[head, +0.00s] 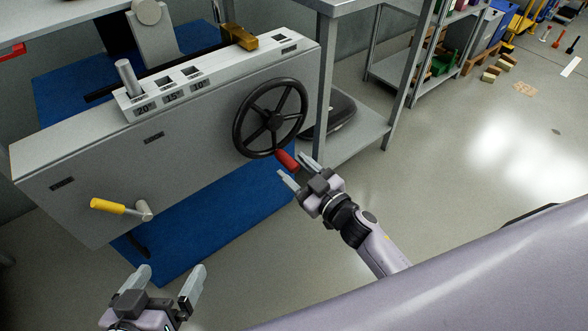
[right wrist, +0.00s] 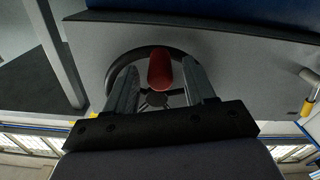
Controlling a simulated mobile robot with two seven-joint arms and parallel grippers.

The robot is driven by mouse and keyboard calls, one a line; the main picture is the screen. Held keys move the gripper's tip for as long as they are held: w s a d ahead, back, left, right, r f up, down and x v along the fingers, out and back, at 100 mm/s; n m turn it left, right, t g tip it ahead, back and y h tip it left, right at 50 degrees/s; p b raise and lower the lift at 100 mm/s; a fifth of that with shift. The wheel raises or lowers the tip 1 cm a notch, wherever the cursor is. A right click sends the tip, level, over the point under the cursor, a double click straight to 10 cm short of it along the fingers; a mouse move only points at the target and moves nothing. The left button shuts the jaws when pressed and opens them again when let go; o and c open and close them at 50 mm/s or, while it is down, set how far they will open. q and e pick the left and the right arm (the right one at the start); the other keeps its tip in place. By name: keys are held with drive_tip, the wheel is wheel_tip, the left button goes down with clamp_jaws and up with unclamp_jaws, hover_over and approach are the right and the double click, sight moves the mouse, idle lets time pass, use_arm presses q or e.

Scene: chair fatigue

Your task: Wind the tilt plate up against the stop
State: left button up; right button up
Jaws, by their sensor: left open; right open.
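A black handwheel (head: 271,118) with a red handle (head: 287,160) sits at the right end of a grey machine box (head: 190,150). The handle is at the wheel's lower edge. My right gripper (head: 297,170) is open at the handle. In the right wrist view the red handle (right wrist: 160,70) shows between the two open fingers, with no finger clearly touching it. My left gripper (head: 170,275) is open and empty at the bottom left. A metal pin (head: 128,77) stands upright by the 20° mark on the box's top block. I cannot tell for certain which part is the tilt plate.
A yellow-handled lever (head: 108,206) sticks out of the box's front at the left. A brass piece (head: 240,37) sits on top near the back. A blue mat (head: 215,215) lies under the box. A metal shelf unit (head: 350,130) stands just right of the handwheel. Open floor lies further right.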

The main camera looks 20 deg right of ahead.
drive_tip(key=shift+w+a, duration=0.2)
drive_tip(key=shift+w, duration=0.35)
clamp_jaws()
drive_tip(key=shift+s+a, duration=0.1)
